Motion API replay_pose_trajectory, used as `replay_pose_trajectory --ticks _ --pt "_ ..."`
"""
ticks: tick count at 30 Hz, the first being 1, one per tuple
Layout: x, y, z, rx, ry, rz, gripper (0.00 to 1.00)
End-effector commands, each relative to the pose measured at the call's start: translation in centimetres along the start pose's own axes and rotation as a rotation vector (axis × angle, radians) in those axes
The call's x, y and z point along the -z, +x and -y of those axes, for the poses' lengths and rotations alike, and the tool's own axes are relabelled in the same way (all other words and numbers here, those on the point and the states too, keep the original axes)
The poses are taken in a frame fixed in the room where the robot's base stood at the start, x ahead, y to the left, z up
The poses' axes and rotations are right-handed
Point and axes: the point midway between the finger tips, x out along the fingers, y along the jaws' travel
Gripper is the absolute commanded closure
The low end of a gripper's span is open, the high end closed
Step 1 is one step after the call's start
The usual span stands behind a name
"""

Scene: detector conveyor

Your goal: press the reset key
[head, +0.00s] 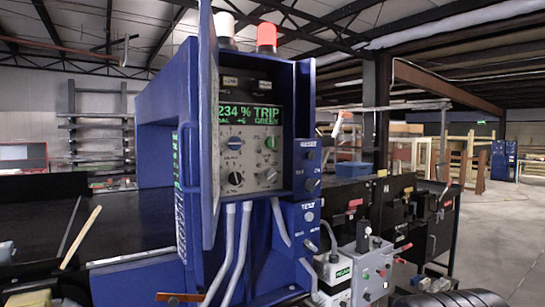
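The blue metal detector cabinet (278,235) stands in the middle with its blue door (208,130) swung open. Its lit display (248,114) reads "234 % TRIP" and "GREEN". On the cabinet's right side are an upper blue box (307,170) and a lower blue box (307,235), each with small labels and round buttons. My gripper is not in view.
A white box with a green label (334,279) and a grey box with a red button (374,266) stand at the lower right. Grey conduits (243,245) hang below the cabinet. A black conveyor (110,212) runs left. Open floor (503,220) lies far right.

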Motion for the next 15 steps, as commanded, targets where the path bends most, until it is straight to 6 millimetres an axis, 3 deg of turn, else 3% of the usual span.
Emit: replay_pose_trajectory --ticks 1,12,15 --pt "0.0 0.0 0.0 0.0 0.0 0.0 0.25" --pt "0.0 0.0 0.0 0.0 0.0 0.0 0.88" --pt "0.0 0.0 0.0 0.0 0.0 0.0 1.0"
